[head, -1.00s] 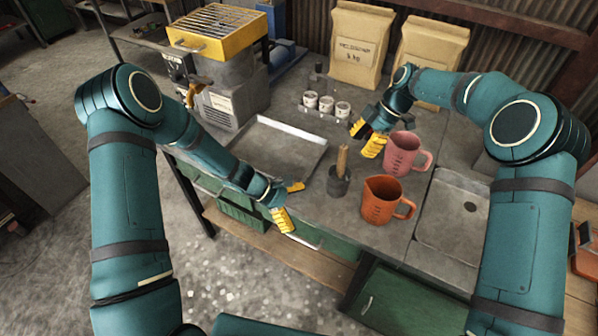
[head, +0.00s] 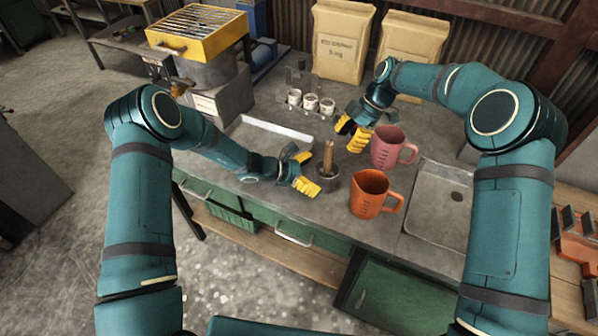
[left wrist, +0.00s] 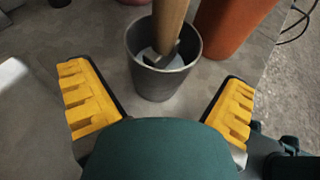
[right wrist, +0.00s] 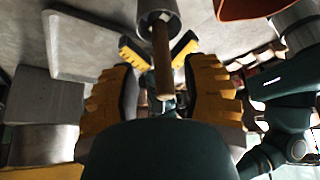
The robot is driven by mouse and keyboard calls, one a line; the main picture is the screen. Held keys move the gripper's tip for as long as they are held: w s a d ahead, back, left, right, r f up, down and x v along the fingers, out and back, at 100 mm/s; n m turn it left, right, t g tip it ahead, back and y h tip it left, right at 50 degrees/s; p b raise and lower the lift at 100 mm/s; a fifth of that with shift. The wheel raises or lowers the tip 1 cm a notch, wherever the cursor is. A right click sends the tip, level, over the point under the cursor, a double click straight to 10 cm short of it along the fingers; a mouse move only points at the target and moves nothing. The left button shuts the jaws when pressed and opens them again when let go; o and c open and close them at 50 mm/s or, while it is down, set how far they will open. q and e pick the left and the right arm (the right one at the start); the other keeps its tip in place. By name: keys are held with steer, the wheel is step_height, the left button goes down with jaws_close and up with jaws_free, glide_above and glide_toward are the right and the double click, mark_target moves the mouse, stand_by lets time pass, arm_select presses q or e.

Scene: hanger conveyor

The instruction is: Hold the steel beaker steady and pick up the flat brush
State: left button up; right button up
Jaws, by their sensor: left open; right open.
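The steel beaker (head: 327,182) stands upright on the bench, and the flat brush (head: 329,155) leans in it with its wooden handle up. The brush's lower end is inside the beaker. My left gripper (head: 303,172) is open just left of the beaker. In the left wrist view the beaker (left wrist: 160,82) sits between the spread fingertips, with gaps on both sides. My right gripper (head: 351,132) is open, up and to the right of the handle. In the right wrist view the brush handle (right wrist: 162,62) points between its open fingers; I cannot tell the depth.
An orange jug (head: 368,194) stands close right of the beaker, with a pink jug (head: 387,147) behind it. A shallow metal tray (head: 268,128) lies to the left. Several small white pots (head: 311,102) stand at the back.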

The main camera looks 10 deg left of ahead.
arm_select(q)
steer(key=shift+x, duration=2.4)
steer(key=c, duration=1.3)
arm_select(e)
steer(key=shift+o, duration=1.2)
step_height(320, 180, up, 9)
steer(key=m+t+h, duration=0.3)
steer(key=m+h, duration=0.1)
steer(key=h, duration=0.1)
glide_above(333, 142)
steer(key=shift+w+r, duration=0.15)
steer(key=shift+w, duration=0.1)
steer(key=shift+m, duration=0.3)
step_height(333, 142, down, 6)
steer(key=shift+f, duration=0.15)
steer(key=shift+s+f, duration=0.2)
steer(key=shift+f, duration=2.45)
